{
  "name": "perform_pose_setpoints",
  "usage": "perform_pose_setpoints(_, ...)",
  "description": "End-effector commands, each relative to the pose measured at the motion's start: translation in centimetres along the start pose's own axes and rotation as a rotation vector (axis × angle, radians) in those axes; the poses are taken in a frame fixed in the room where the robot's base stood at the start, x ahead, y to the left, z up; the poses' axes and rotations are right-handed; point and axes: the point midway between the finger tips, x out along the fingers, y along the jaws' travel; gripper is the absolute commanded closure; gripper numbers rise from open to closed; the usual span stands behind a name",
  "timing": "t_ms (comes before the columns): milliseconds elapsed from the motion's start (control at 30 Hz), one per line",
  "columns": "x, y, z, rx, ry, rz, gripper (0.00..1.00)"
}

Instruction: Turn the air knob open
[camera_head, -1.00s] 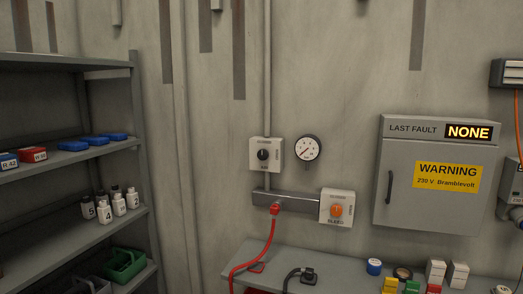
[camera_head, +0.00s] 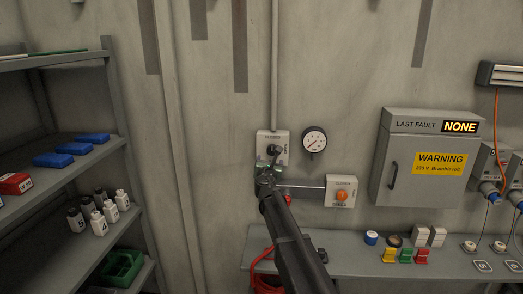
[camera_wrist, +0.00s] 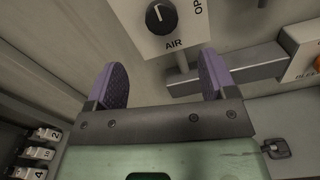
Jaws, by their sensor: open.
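The air knob (camera_wrist: 160,17) is a round black knob with a white mark, on a white plate labelled AIR. Its mark points up, slightly left; the start of an open label shows at the plate's right. In the head view the knob's plate (camera_head: 263,139) is on the wall, and my gripper (camera_head: 270,165) covers much of its middle and lower part. In the wrist view my gripper (camera_wrist: 164,66) is open and empty, with two purple-padded fingers spread. The knob lies beyond the fingertips, between their lines, and looks apart from them.
A pressure gauge (camera_head: 313,140) is right of the plate. Below run a grey duct (camera_head: 305,189) and a plate with an orange knob (camera_head: 342,195). A bench (camera_head: 450,262) stands below, a shelf (camera_head: 70,180) at left, and a grey cabinet (camera_head: 390,215) at right.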

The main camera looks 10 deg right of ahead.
Motion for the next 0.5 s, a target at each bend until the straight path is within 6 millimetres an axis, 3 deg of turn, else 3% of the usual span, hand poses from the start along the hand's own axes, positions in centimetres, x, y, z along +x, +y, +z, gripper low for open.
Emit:
perform_pose_setpoints(167, 0.7, 0.0, 0.0, 0.001, 0.000, -0.002, 0.22)
perform_pose_setpoints(267, 2.1, 0.0, 0.0, 0.003, 0.000, -0.003, 0.22)
perform_pose_setpoints(500, 7.8, 0.0, 0.0, 0.005, 0.000, -0.004, 0.22)
